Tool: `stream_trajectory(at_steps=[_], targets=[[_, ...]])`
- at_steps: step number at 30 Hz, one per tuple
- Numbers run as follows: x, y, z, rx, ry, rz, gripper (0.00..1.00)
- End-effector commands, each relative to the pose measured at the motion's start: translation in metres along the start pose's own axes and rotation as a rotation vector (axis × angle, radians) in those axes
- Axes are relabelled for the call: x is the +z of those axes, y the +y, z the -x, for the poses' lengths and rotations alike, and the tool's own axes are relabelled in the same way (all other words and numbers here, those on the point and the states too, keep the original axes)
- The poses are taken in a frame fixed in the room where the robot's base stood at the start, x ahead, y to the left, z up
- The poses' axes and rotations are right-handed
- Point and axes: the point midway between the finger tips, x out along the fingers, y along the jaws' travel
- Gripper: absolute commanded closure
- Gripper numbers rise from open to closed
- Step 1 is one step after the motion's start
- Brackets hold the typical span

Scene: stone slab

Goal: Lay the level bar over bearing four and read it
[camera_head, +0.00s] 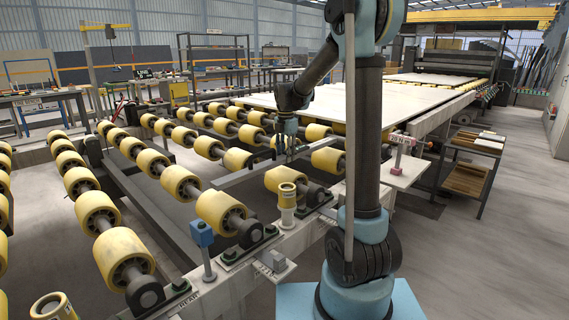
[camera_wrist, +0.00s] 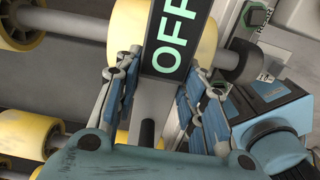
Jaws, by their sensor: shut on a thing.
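The level bar (camera_head: 238,177) is a long, pale grey bar lying slantwise across the roller line in the head view. Its black display (camera_wrist: 178,38) shows green letters reading OFF in the wrist view. My gripper (camera_head: 290,154) is shut on the bar, with its blue-padded fingers (camera_wrist: 160,95) on both sides of it. A yellow roller shows beneath the bar in the wrist view. I cannot tell whether the bar touches the rollers. Bearing blocks (camera_head: 250,232) stand along the near rail; their small labels are too blurred to tell which is four.
Yellow rollers (camera_head: 220,210) fill the left and middle. A large pale slab (camera_head: 350,107) lies behind the gripper.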

Motion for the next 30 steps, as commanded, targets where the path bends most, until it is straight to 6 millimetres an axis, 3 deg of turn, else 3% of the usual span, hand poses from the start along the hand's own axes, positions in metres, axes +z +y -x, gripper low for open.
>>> stream_trajectory(at_steps=[7,17,18,20,21,30], targets=[[0.000,0.000,-0.030,0.000,0.000,0.000,1.00],[0.000,0.000,-0.033,0.000,0.000,0.000,1.00],[0.000,0.000,-0.034,0.000,0.000,0.000,0.61],[0.000,0.000,-0.033,0.000,0.000,0.000,0.47],[0.000,0.000,-0.033,0.000,0.000,0.000,0.43],[0.000,0.000,-0.033,0.000,0.000,0.000,0.43]])
